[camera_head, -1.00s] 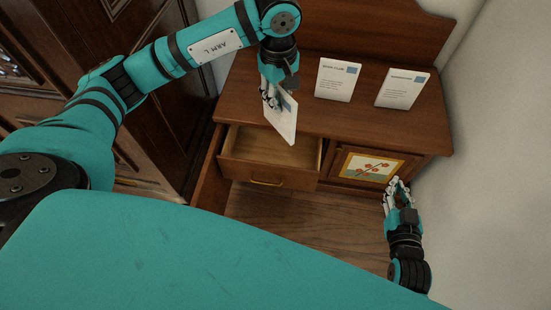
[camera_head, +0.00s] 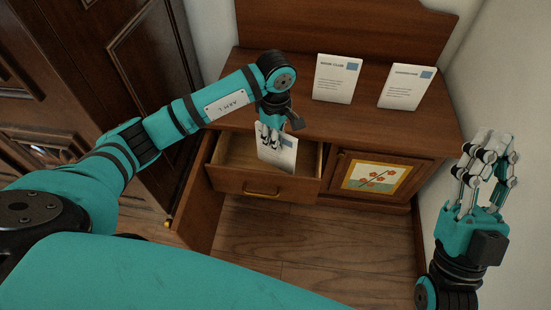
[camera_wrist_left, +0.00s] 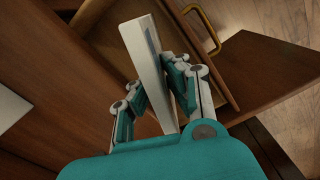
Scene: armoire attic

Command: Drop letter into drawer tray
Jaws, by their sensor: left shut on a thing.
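My left gripper (camera_head: 271,138) is shut on a white letter (camera_head: 277,156) with a bluish patch and holds it tilted, its lower end at the open drawer (camera_head: 247,182). In the left wrist view the letter (camera_wrist_left: 146,57) is pinched between the fingers (camera_wrist_left: 155,95). The drawer is pulled out on the left of the cabinet; the part of its inside that shows is bare wood. I cannot tell whether the letter touches the drawer. My right gripper (camera_head: 487,175) is raised at the right, its fingers apart and nothing between them.
Two white cards, one titled "Book Club" (camera_head: 336,78) and another (camera_head: 406,87), stand on the cabinet top (camera_head: 370,122). A cabinet door with a flower picture (camera_head: 376,175) is to the drawer's right. An open door panel (camera_head: 196,205) stands left of the drawer. The wooden floor (camera_head: 320,245) is clear.

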